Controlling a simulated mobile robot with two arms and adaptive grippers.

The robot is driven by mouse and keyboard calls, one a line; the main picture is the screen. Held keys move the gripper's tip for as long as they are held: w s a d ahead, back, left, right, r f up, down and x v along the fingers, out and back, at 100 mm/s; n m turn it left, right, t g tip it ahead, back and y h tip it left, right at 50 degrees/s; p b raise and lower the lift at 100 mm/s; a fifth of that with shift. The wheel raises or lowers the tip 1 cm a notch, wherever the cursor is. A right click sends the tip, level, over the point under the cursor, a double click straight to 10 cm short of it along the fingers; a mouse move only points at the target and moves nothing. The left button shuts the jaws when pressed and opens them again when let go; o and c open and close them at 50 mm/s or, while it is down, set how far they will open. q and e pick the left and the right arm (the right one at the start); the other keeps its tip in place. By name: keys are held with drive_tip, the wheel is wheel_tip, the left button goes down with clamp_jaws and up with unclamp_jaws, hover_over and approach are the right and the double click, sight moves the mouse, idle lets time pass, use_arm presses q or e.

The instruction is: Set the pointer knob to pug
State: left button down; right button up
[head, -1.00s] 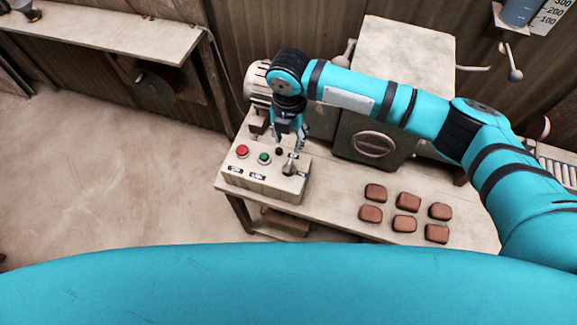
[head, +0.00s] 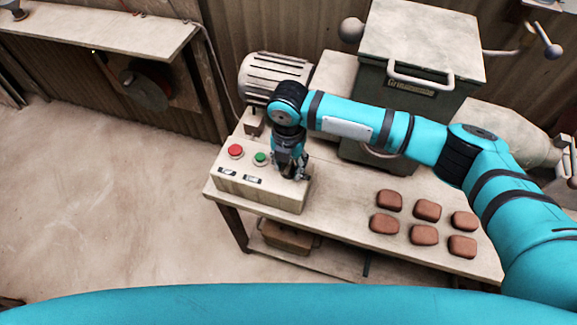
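The control box (head: 262,192) sits at the left end of the workbench, with a red button (head: 235,151), a green button (head: 260,158) and small labels on its sloped face. My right gripper (head: 292,176) points down over the right part of the box, where the pointer knob was seen earlier. The knob is now hidden behind the gripper, and I cannot tell whether the fingers touch it or are closed on it. The pointer's direction and its markings cannot be read. My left gripper is not in view.
Several brown clay tiles (head: 426,210) lie on the bench right of the box. A green press (head: 408,105) and a motor (head: 273,78) stand behind my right arm. Bare bench (head: 335,205) lies between box and tiles. A shelf (head: 100,35) is at upper left.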

clamp_jaws()
